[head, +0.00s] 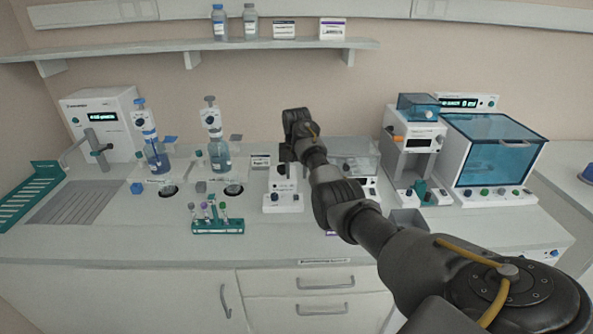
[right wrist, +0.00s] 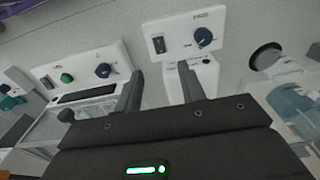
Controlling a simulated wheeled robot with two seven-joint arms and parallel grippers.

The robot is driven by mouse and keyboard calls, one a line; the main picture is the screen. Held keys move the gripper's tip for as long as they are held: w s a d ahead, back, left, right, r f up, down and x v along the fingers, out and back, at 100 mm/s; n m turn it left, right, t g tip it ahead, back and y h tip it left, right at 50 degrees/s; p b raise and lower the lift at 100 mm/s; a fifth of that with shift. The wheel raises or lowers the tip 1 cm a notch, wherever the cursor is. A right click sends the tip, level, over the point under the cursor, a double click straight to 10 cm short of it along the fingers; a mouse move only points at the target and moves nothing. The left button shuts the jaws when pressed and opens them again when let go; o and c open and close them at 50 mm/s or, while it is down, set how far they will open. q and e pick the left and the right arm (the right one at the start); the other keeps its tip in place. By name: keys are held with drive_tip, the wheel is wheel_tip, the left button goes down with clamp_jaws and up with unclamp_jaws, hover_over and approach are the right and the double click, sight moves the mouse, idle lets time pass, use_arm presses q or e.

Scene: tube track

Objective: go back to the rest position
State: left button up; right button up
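My right arm reaches across the bench from the lower right in the head view. Its gripper (head: 292,135) is above the back of the bench, over a small white device (head: 284,201). In the right wrist view the two fingers (right wrist: 160,75) stand apart with nothing between them, so the gripper is open and empty. The device's front with a dark blue knob (right wrist: 204,37) shows beyond the fingers. My left arm and gripper are not in the head view.
A teal tube rack (head: 218,227) with several capped tubes stands at the front, left of my arm. Two dispenser bottles (head: 221,156) stand behind it. A blue-lidded machine (head: 492,150) is at the right. A shelf (head: 180,49) runs above the bench.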

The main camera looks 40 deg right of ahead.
drive_tip(key=shift+r, duration=0.95)
